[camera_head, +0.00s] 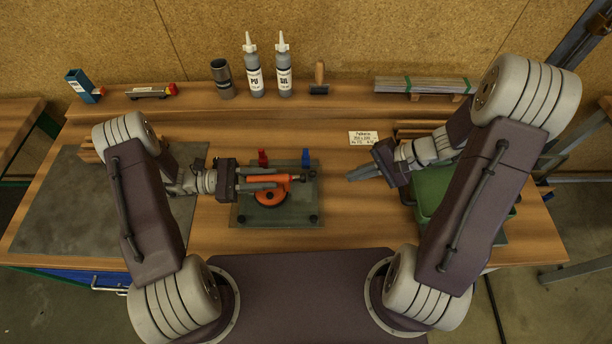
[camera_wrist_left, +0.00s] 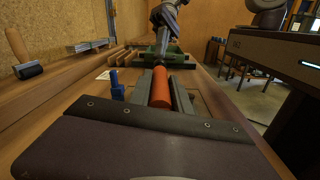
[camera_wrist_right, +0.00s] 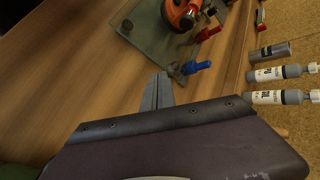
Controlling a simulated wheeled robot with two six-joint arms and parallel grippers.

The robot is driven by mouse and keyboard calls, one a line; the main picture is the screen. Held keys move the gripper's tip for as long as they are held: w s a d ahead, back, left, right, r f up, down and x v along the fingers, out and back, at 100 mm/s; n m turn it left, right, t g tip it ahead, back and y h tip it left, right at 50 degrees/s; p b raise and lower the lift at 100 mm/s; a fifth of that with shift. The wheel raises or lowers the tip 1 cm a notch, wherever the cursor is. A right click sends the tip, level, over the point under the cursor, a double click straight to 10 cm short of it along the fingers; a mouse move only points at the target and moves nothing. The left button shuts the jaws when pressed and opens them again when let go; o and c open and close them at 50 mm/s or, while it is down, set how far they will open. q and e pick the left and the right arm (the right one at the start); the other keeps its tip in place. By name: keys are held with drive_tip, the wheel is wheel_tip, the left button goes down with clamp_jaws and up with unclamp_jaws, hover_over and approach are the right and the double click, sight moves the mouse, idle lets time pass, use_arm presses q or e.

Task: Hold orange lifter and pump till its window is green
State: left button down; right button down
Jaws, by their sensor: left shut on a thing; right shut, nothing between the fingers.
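The orange lifter (camera_head: 270,193) sits on a glass pane (camera_head: 300,214) in the middle of the bench, its round cup low and its handle above. My left gripper (camera_head: 262,183) is shut on the lifter's handle, with a finger on each side of it. The orange handle (camera_wrist_left: 161,88) shows between the fingers in the left wrist view. The lifter also shows in the right wrist view (camera_wrist_right: 182,14). Its window cannot be made out. My right gripper (camera_head: 364,174) is shut and empty, to the right of the pane and apart from the lifter.
A red clamp (camera_head: 263,158) and a blue clamp (camera_head: 306,157) stand at the pane's far edge. A green crate (camera_head: 428,190) is under my right arm. Bottles (camera_head: 253,75) and a steel cup (camera_head: 222,77) stand on the back shelf. A grey mat (camera_head: 60,215) covers the left bench.

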drive_tip(key=shift+a, duration=4.4)
drive_tip(key=shift+a, duration=0.15)
drive_tip(key=shift+a, duration=0.3)
drive_tip(key=shift+a, duration=1.4)
drive_tip(key=shift+d, duration=1.9)
drive_tip(key=shift+d, duration=2.5)
